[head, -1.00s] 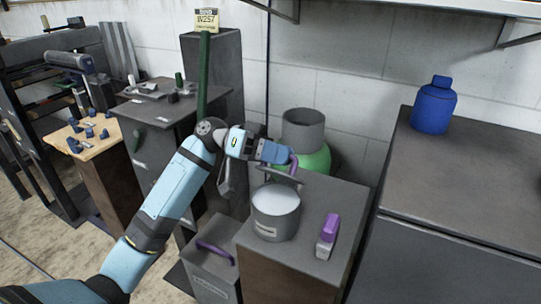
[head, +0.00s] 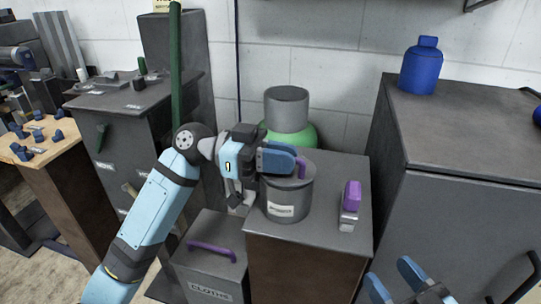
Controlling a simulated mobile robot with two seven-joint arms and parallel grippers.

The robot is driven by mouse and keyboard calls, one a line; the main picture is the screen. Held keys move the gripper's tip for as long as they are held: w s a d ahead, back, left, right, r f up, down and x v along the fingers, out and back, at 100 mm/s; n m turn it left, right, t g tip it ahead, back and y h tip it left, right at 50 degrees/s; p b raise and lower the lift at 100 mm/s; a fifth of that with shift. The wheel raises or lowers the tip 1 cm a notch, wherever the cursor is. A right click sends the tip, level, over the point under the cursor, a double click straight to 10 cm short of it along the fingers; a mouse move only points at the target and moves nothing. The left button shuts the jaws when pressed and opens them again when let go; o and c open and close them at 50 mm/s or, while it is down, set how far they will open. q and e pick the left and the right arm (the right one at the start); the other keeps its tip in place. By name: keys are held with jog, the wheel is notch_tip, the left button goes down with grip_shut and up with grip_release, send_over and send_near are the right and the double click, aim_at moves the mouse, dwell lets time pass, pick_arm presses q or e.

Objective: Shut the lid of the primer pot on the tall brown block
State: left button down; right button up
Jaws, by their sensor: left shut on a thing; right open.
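The primer pot (head: 288,205) is a grey cylinder with a white label, upright on the tall brown block (head: 345,238) with its dark grey top. Its lid (head: 287,184) now lies low over the pot's mouth; my gripper hides part of it, so I cannot tell if it sits fully flush. My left gripper (head: 299,167) is above the pot, shut on the purple lid handle (head: 301,171). My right gripper (head: 396,282) is open and empty at the lower edge, in front of the block and to its right.
A green container (head: 303,134) with a grey top is behind. A cloths bin (head: 210,262) stands front left. A dark cabinet with a blue bottle (head: 422,68) is at right.

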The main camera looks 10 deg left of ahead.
pick_arm(q)
jog(key=shift+s+f+m+b, duration=0.1)
jog(key=shift+f+m+b, duration=0.2)
jog(key=shift+m, duration=0.1)
jog(key=shift+f+m, duration=0.15)
jog(key=shift+m, duration=0.15)
pick_arm(e)
jog(key=shift+w+r+n+y, duration=0.15)
jog(key=shift+r+n+y, duration=0.25)
jog(key=shift+n, duration=0.3)
pick_arm(q)
jog(key=shift+s, duration=0.1)
jog(key=c, duration=1.2)
grip_release()
jog(key=shift+o, duration=0.2)
pick_arm(e)
jog(key=shift+w+f+h, duration=0.15)
jog(key=shift+f+h, duration=0.1)
jog(key=shift+h, duration=0.05)
